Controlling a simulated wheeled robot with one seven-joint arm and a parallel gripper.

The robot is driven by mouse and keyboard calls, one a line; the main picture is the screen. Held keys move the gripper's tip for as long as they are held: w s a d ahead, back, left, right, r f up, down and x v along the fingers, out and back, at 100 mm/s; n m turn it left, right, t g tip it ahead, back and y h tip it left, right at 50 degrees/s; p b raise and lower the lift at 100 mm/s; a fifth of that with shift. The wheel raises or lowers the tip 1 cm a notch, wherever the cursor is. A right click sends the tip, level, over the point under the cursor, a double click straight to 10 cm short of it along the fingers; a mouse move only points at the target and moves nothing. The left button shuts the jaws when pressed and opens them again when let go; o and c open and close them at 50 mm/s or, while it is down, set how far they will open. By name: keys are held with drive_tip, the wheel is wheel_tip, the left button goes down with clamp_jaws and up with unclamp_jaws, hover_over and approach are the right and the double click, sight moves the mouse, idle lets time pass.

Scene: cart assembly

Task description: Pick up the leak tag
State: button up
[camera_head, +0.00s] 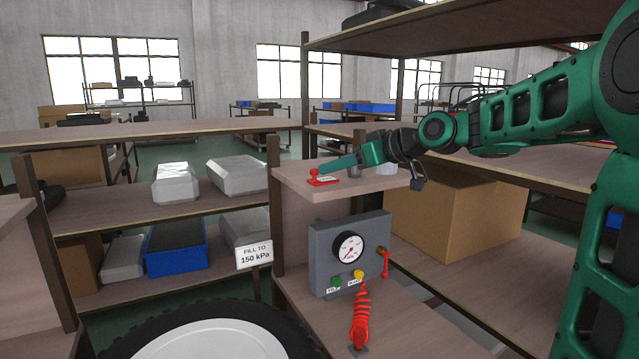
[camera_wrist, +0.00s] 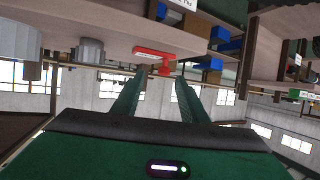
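The leak tag (camera_head: 322,182) is a small red piece with an upright knob and a pale label on its base. It lies on the small upper shelf (camera_head: 350,188) near the left end. In the wrist view, which looks upside down, the leak tag (camera_wrist: 158,54) shows with its knob between the fingertips in the picture. My gripper (camera_head: 325,167) reaches in level from the right, with its tips right at the knob. In the wrist view my gripper (camera_wrist: 161,78) has its two green fingers apart. I cannot tell whether the fingers touch the knob.
Grey cylindrical parts (camera_wrist: 90,50) stand on the same shelf beside my fingers. Below are a gauge panel (camera_head: 349,250) with green and yellow buttons, a red coiled hose (camera_head: 361,315) and a tyre (camera_head: 215,335). A sign (camera_head: 255,255) reads "FILL TO 150 kPa". A cardboard box (camera_head: 455,220) stands right.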

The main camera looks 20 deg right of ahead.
sight(314, 173)
drive_tip(key=x, duration=0.2)
drive_tip(key=shift+w+a+f, duration=0.15)
drive_tip(key=shift+w+f, duration=0.05)
drive_tip(key=shift+w, duration=0.05)
drive_tip(key=shift+s+a+x, duration=0.1)
drive_tip(key=shift+a+x, duration=0.05)
drive_tip(key=shift+x, duration=1.15)
drive_tip(key=shift+s+a+x, duration=0.1)
drive_tip(key=shift+a+x, duration=0.05)
drive_tip(key=shift+x, duration=1.2)
clamp_jaws()
